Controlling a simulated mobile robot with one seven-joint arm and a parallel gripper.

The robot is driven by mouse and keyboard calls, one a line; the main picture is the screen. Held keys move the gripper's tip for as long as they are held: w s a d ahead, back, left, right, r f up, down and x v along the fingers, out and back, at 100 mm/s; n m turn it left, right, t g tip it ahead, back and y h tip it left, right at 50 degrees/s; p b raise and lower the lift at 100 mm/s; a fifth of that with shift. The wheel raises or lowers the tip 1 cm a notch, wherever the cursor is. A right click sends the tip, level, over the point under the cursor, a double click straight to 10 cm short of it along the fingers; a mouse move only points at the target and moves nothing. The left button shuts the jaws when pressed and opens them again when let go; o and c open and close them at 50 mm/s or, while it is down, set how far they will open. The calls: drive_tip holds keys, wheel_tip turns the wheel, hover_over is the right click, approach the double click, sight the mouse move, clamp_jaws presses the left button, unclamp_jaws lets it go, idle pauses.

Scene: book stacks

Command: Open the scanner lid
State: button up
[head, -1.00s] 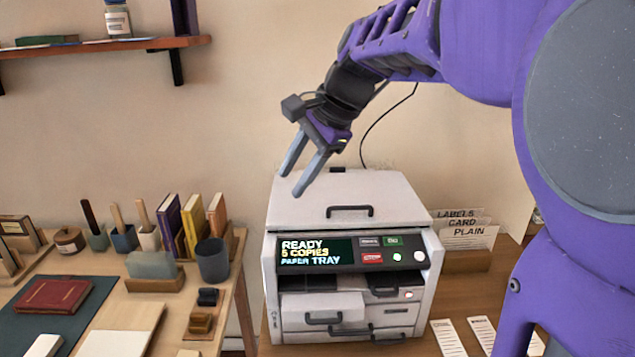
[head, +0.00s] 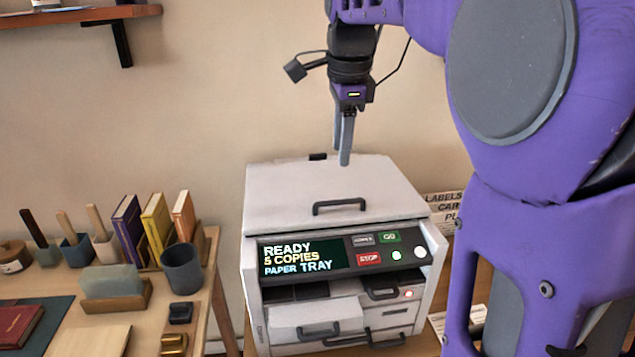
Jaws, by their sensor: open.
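The scanner lid (head: 290,193) is the pale grey top of the copier (head: 252,290), and it lies closed. A dark bar handle (head: 340,206) sits at the lid's front edge. My gripper (head: 341,160) points down over the rear part of the lid, behind the handle in the picture. Its two grey fingers are seen nearly edge-on, one partly behind the other. They hold nothing. I cannot tell how far the tips are above the lid. The copier's panel (head: 345,252) reads READY, 5 COPIES, PAPER TRAY.
A wooden table (head: 212,262) at left carries upright books (head: 155,228), a dark cup (head: 181,268) and a block in a holder (head: 112,287). A card rack (head: 445,208) stands right of the copier, partly hidden by my arm. A wall shelf (head: 80,15) is at upper left.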

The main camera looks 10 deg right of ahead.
sight(337, 202)
drive_tip(key=f, duration=0.3)
drive_tip(key=w+f+b, duration=0.1)
drive_tip(key=f, duration=0.3)
drive_tip(key=w+f+b, duration=0.1)
drive_tip(key=f, duration=0.3)
drive_tip(key=shift+w+f, duration=0.1)
clamp_jaws()
idle(1.0)
